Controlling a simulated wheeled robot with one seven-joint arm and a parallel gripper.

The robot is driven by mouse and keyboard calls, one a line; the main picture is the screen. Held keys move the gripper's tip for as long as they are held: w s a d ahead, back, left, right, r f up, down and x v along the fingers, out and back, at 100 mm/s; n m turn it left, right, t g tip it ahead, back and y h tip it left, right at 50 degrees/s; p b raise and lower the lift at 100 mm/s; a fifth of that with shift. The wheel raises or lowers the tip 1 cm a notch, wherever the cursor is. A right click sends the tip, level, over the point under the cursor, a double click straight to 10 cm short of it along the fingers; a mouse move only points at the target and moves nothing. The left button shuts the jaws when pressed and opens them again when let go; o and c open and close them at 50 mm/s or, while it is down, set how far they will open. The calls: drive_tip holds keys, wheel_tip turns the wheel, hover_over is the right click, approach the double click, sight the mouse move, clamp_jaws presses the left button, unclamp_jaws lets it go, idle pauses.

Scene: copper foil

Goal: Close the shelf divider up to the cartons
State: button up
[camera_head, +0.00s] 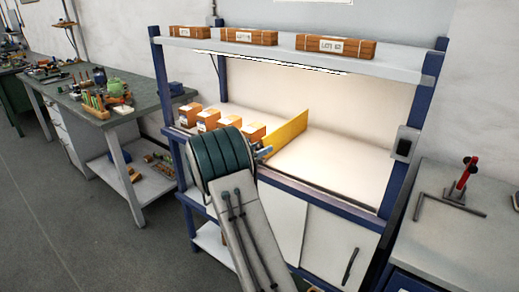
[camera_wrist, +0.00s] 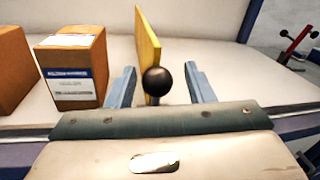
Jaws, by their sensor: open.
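The yellow shelf divider (camera_head: 287,133) stands upright on the lit white shelf, to the right of a row of several cartons (camera_head: 208,120). In the wrist view the divider (camera_wrist: 147,45) is seen nearly edge-on, with a round black knob (camera_wrist: 157,81) at its near end. My gripper (camera_wrist: 155,88) is open, with one finger on each side of the knob; I cannot tell whether either touches it. The nearest carton (camera_wrist: 75,70) stands left of the divider with a gap between them. In the head view my arm hides most of my gripper (camera_head: 264,151) and the knob.
The shelf right of the divider (camera_head: 340,155) is clear. Blue posts (camera_head: 420,130) frame the bench, and an upper shelf (camera_head: 300,55) holds wooden boxes (camera_head: 335,46). A side table with a red-handled tool (camera_head: 466,173) stands at the right; a cluttered workbench (camera_head: 75,92) is at the left.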

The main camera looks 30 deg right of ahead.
drive_tip(key=b+v, duration=0.1)
drive_tip(key=v, duration=1.2)
drive_tip(key=shift+a+r, duration=0.1)
